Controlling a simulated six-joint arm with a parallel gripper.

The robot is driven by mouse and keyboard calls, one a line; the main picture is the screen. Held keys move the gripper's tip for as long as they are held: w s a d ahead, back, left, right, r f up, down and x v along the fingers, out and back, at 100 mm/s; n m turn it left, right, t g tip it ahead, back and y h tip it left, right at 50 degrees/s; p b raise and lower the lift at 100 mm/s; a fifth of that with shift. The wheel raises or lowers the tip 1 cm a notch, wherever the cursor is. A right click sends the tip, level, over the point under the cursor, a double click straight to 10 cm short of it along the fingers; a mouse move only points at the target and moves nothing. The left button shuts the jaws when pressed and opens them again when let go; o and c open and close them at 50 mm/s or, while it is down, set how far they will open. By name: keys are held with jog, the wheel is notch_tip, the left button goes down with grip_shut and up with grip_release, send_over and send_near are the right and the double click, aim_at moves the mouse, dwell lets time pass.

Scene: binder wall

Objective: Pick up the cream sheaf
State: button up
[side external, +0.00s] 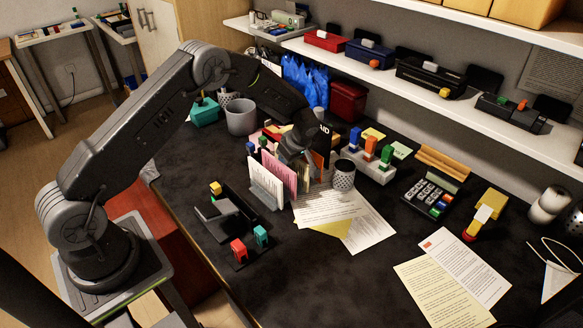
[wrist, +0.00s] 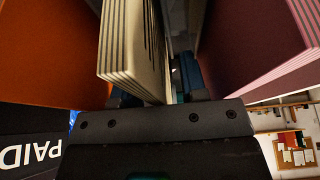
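The cream sheaf (wrist: 133,45) stands on edge in the wrist view, its layered page edges facing the camera. My gripper (wrist: 155,90) reaches down over it, with one dark finger on each side. A gap shows between the sheaf and the right finger, so the fingers look open around it. The left finger is partly hidden behind the sheaf, so contact there is unclear. In the side external view my gripper (side external: 299,160) is down among the upright sheaves and mostly hides the cream one.
An orange sheaf (wrist: 52,50) and a maroon-pink sheaf (wrist: 255,45) stand close on either side. A pink sheaf (side external: 278,173) and a grey divider (side external: 266,196) stand left of my gripper. A mesh cup (side external: 344,177) and loose papers (side external: 360,225) lie to the right.

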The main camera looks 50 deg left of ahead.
jog(key=shift+c, duration=0.3)
grip_shut()
dwell(0.4)
jog(key=shift+r, duration=0.15)
notch_tip(320, 180, up, 10)
jog(key=s, duration=0.1)
jog(key=s+r, duration=0.2)
jog(key=s, duration=1.7)
